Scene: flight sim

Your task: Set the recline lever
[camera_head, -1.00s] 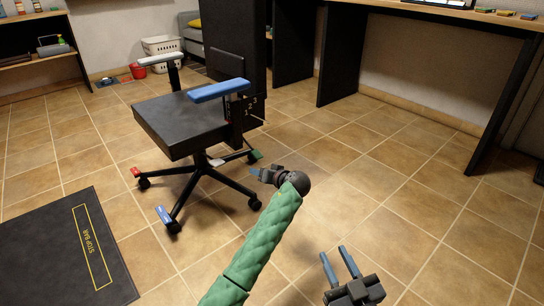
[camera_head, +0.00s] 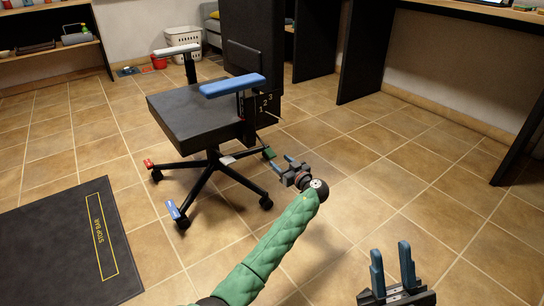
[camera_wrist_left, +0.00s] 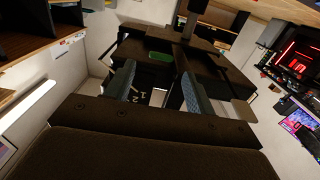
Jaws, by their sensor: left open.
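A black office chair (camera_head: 200,130) with blue and white armrests stands left of centre in the head view. A side plate with the numbers 1, 2, 3 (camera_head: 264,105) is on its right side, below the blue armrest; I cannot clearly make out the recline lever there. My left gripper (camera_head: 284,163) is open and empty, below and right of the numbers, apart from the chair. In the left wrist view, numbers (camera_wrist_left: 140,97) show between its spread fingers (camera_wrist_left: 160,85). My right gripper (camera_head: 390,252) is at the lower right, its fingers apart and empty.
A black mat (camera_head: 60,245) marked STOP BAR lies at the lower left. Chair legs and casters spread near my left gripper. A desk (camera_head: 445,25) runs along the right. Tiled floor is clear right of the chair.

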